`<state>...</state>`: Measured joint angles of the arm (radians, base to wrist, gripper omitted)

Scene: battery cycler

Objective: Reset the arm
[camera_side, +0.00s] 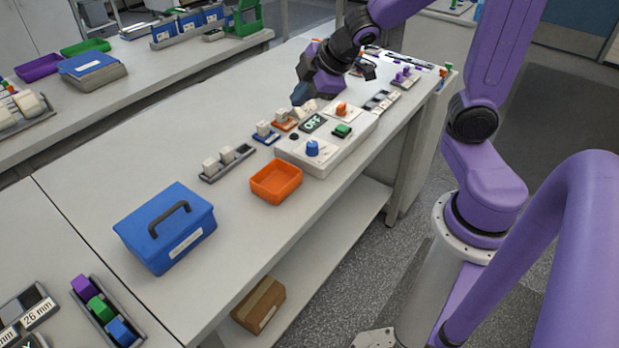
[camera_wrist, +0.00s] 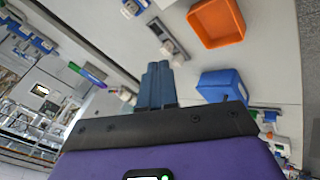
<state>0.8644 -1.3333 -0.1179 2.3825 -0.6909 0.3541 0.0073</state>
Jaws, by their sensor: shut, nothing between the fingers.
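My gripper (camera_side: 301,93) hangs above the far half of the white bench in the side view, just behind the battery cycler (camera_side: 318,162). In the wrist view its blue fingers (camera_wrist: 158,78) lie together, shut with nothing between them. The cycler is a white box with a dark display reading "OFF", a blue knob, a green button and an orange part on top. Part of the bench behind my gripper is hidden by it.
An orange tray (camera_side: 276,183) stands in front of the cycler. A blue lidded box (camera_side: 167,228) with a black handle is at the near left. Small holders with white blocks (camera_side: 227,160) sit left of the cycler. The left middle of the bench (camera_side: 110,165) is clear.

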